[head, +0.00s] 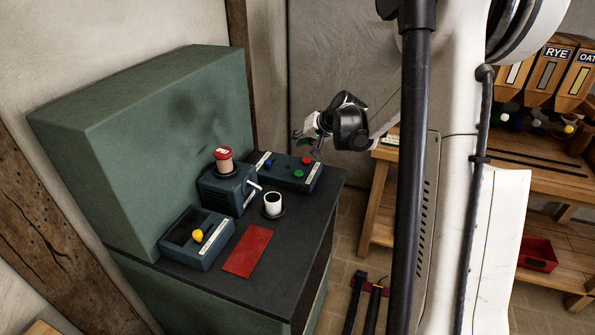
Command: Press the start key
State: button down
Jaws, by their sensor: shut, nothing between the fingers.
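A dark blue control box (283,177) stands at the back right of the machine's dark top. It carries a blue button (267,163), a red button (307,160) and a green button (298,174). A pale label strip runs along its front, too small to read, so I cannot tell which button is marked as the start key. My gripper (314,151) is shut and empty, above the right end of this box near the red and green buttons. Its fingertips are small and partly hidden by the wrist; they look apart from the buttons.
A box with a red-topped knob (223,155) and side lever stands left of the control box. In front are a white cup (272,203), a box with a yellow knob (197,235) and a red mat (247,251). A tall green housing (125,165) rises behind.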

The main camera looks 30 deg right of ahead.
aim_at(300, 172)
jog(key=shift+d+f, duration=0.15)
jog(key=shift+f, duration=0.05)
dwell(0.3)
notch_tip(300, 172, down, 8)
jog(key=b, duration=0.4)
jog(key=shift+r+b, duration=0.15)
jog(key=shift+b, duration=0.2)
jog(key=shift+f+b, duration=0.35)
jog(key=shift+f, duration=0.1)
jog(key=shift+f, duration=0.1)
dwell(0.7)
jog(key=shift+f+b, duration=0.35)
jog(key=shift+b, duration=0.2)
jog(key=shift+f+b, duration=0.5)
dwell(0.7)
jog(key=shift+r, duration=0.1)
jog(key=shift+r+p, duration=0.45)
jog(key=shift+r, duration=0.4)
